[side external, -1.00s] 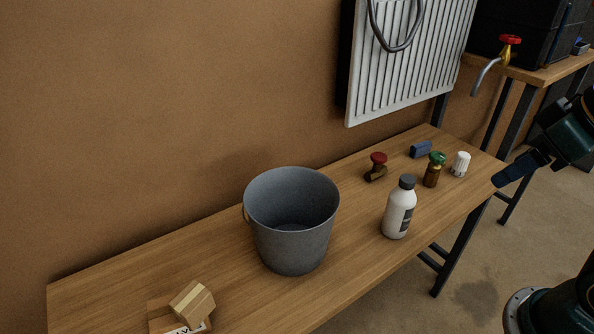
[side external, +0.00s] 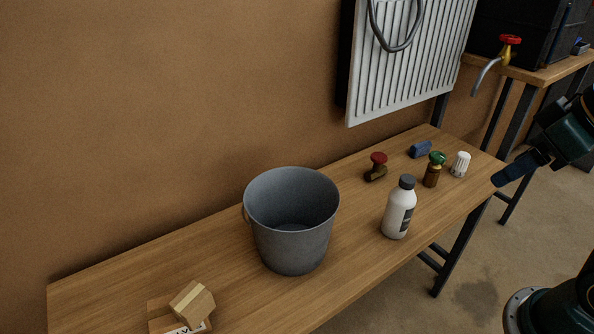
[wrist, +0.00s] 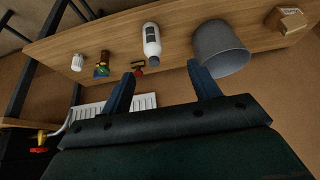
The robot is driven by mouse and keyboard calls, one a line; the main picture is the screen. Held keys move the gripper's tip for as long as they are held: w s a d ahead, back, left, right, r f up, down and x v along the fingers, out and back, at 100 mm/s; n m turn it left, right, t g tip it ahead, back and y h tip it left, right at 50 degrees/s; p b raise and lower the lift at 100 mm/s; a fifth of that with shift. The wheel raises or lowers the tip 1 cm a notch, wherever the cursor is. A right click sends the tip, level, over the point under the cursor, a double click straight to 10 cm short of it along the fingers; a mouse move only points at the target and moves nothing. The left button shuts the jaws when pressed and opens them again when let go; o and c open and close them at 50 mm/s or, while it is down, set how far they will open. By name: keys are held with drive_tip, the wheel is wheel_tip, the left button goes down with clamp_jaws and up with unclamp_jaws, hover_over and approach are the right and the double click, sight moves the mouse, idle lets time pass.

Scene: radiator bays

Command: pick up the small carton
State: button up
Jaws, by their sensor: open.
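The small carton (side external: 192,301) is a light brown box with a paler tape band. In the side view it sits at an angle on a larger brown box (side external: 158,313) at the near left end of the bench. In the wrist view the small carton (wrist: 291,21) shows at the top right corner; the split between the two boxes is hard to make out there. My gripper (side external: 507,175) is open and empty, off the right end of the bench, far from the carton. Its two blue fingers are spread apart in the wrist view (wrist: 160,69).
A grey bucket (side external: 290,245) stands mid-bench (side external: 130,270), between gripper and carton. A white bottle (side external: 398,213), red-handled valve (side external: 377,167), green-topped valve (side external: 433,170), white knob (side external: 461,164) and blue block (side external: 420,150) stand to the right. A radiator (side external: 410,60) hangs above.

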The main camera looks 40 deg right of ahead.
drive_tip(key=shift+o, duration=0.5)
drive_tip(key=w+a+r+n+g+y, duration=0.35)
drive_tip(key=w+a+n, duration=0.75)
drive_tip(key=w+a, duration=0.75)
drive_tip(key=n+g, duration=0.4)
drive_tip(key=n, duration=0.8)
hover_over(191, 296)
drive_tip(key=w+d, duration=0.2)
drive_tip(key=d, duration=0.3)
wheel_tip(191, 296, down, 14)
drive_tip(key=shift+a+y, duration=0.2)
drive_tip(key=shift+y, duration=0.15)
drive_tip(key=shift+s, duration=0.1)
drive_tip(key=shift+x, duration=4.2)
